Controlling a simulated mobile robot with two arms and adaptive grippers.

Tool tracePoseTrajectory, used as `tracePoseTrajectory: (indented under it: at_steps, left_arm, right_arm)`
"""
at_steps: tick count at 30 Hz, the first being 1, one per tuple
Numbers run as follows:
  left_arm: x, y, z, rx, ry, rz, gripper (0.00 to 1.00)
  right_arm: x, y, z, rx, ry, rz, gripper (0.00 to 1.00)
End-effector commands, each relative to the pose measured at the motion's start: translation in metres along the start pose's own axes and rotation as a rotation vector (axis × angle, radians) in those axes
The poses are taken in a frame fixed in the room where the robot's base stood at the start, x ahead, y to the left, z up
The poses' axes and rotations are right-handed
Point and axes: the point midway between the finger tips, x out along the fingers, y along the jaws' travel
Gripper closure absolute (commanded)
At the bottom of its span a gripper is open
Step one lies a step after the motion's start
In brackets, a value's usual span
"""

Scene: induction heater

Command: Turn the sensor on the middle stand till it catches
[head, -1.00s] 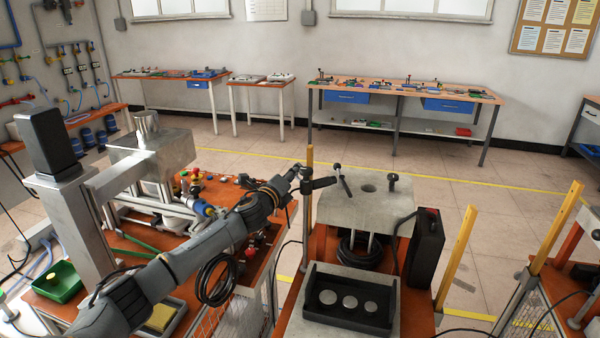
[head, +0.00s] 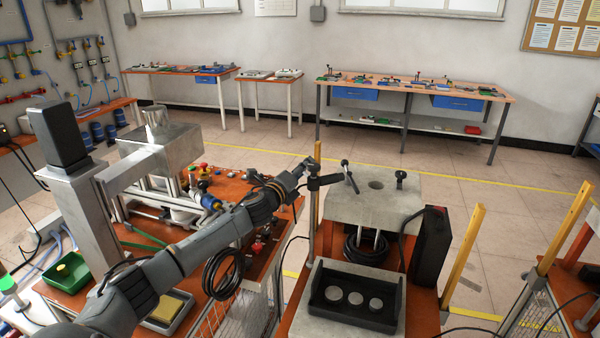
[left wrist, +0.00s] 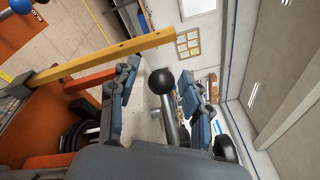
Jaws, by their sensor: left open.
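The middle stand carries a pale grey block (head: 385,203) with a round hole in its top. At its left is a dark upright post with a black clamp (head: 322,182). A tilted rod with a dark ball end, seemingly the sensor (head: 349,177), rises beside the clamp. My left gripper (head: 308,164) is by the post top, left of the rod. In the left wrist view the open jaws (left wrist: 160,76) have a black ball (left wrist: 162,82) on a grey rod between them in the picture. I cannot tell its depth or any contact. My right gripper is not in view.
A black tray (head: 354,318) with three grey discs is in front of the block. A black box (head: 428,246) stands at its right. Yellow posts (head: 463,255) rise nearby. A metal machine (head: 165,150) and green bin (head: 66,270) are left. Floor behind is clear.

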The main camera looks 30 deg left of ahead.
Motion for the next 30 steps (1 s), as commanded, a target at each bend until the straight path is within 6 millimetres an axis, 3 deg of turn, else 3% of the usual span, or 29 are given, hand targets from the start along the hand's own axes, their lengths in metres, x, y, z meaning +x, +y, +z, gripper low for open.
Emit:
tracePoseTrajectory:
  at_steps: [5, 21, 30]
  left_arm:
    - [-0.012, 0.001, 0.0, 0.002, 0.0, 0.002, 0.52]
    - [-0.101, 0.001, -0.002, 0.002, 0.003, 0.002, 0.52]
    - [-0.12, 0.001, -0.001, 0.0, 0.002, 0.001, 0.52]
  right_arm:
    - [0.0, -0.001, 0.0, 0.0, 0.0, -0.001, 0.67]
    - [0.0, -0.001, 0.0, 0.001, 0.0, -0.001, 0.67]
    - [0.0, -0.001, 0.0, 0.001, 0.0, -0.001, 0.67]
